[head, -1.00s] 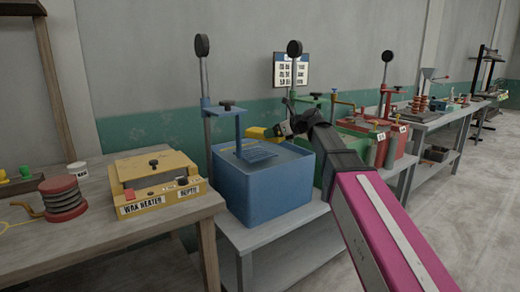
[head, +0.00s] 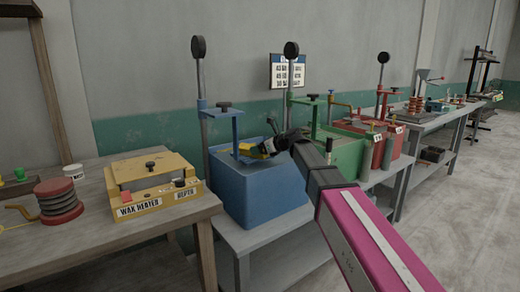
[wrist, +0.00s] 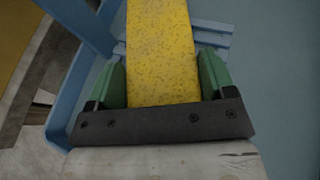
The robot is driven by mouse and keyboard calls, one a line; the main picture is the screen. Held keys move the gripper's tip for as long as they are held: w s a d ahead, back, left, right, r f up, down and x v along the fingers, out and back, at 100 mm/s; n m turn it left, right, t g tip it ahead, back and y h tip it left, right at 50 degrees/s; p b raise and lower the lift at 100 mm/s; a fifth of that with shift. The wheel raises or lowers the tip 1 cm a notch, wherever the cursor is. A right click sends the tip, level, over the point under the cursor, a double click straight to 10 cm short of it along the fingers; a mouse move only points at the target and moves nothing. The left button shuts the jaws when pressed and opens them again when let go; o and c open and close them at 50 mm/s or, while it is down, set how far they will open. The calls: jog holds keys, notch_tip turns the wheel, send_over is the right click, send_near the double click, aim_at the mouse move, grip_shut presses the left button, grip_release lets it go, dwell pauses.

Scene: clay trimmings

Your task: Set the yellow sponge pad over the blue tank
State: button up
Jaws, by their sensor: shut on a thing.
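The blue tank (head: 262,200) stands on the grey bench, with a blue post and bracket rising at its left side. The yellow sponge pad (head: 268,147) shows at the end of my arm, above the tank's top. In the wrist view the speckled yellow pad (wrist: 163,50) lies between the green fingers of my gripper (wrist: 163,82), which is shut on it. Behind the pad there are blue slats and the tank's blue surface (wrist: 270,80). Whether the pad touches the tank cannot be told. My arm hides part of the tank's right side.
A yellow wax heater (head: 153,188) sits on the wooden table at left, beside a red coil (head: 58,200). A green tank (head: 340,150) and a red tank (head: 378,140) stand to the right. The blue bracket (head: 224,112) overhangs the blue tank. Floor at right is clear.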

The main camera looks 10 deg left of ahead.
jog(key=o, duration=0.9)
jog(key=shift+d+r, duration=0.1)
jog(key=v, duration=1.1)
jog(key=shift+d, duration=0.4)
jog(key=shift+s+r, duration=0.1)
jog(key=shift+r, duration=0.05)
